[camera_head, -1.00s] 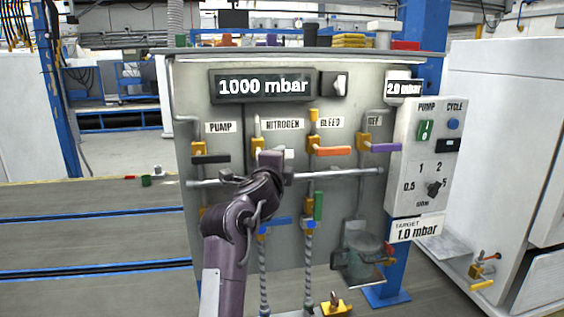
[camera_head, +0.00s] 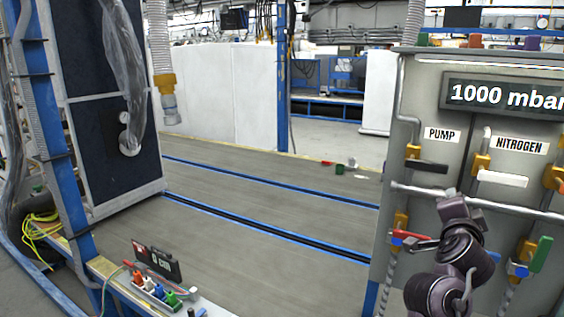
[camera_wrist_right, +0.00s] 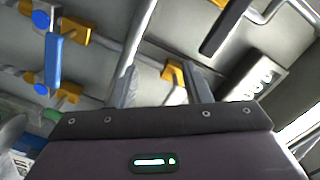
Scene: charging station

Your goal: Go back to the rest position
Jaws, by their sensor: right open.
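My right arm (camera_head: 450,262) rises in front of the valve panel (camera_head: 435,90) at the right of the head view; its fingertips cannot be made out there. In the right wrist view my right gripper (camera_wrist_right: 163,86) is open, its two grey fingers apart with nothing seen held between them. Yellow valve bodies (camera_wrist_right: 173,72) and pipes lie beyond the fingers. My left gripper is in neither view.
The panel carries a PUMP valve with a black handle (camera_head: 427,166), a NITROGEN valve with a white handle (camera_head: 503,179) and a red handle (camera_head: 410,235) close to my arm. A blue-railed floor (camera_head: 250,210) lies left. Coloured plugs (camera_head: 160,290) stand at lower left.

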